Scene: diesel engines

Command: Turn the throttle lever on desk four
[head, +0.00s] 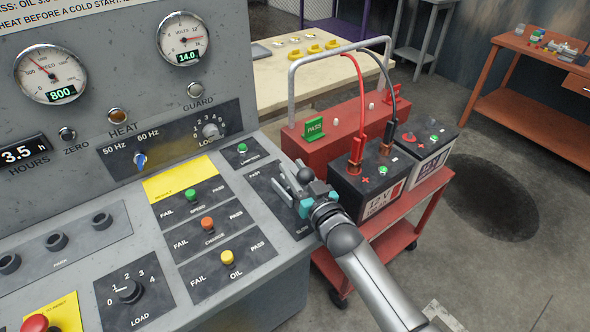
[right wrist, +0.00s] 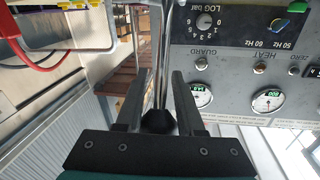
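The throttle panel (head: 266,190), a dark plate marked FAST at its far end and partly hidden, lies on the sloping desk top (head: 145,200). My right gripper (head: 290,184) is over this plate and hides most of the lever in the head view. In the right wrist view, a dark knob (right wrist: 158,122) on a thin shiny rod (right wrist: 163,60), which looks like the throttle lever, stands between the two fingers of my right gripper (right wrist: 159,95). The fingers are apart, with gaps visible on both sides of the knob. My left gripper is out of view.
A red cart (head: 385,235) with batteries (head: 375,185) and a red box (head: 330,150) stands close to the desk's right side, under my right arm. Test knobs (head: 208,224), a load dial (head: 129,291) and a red button (head: 35,323) are on the desk.

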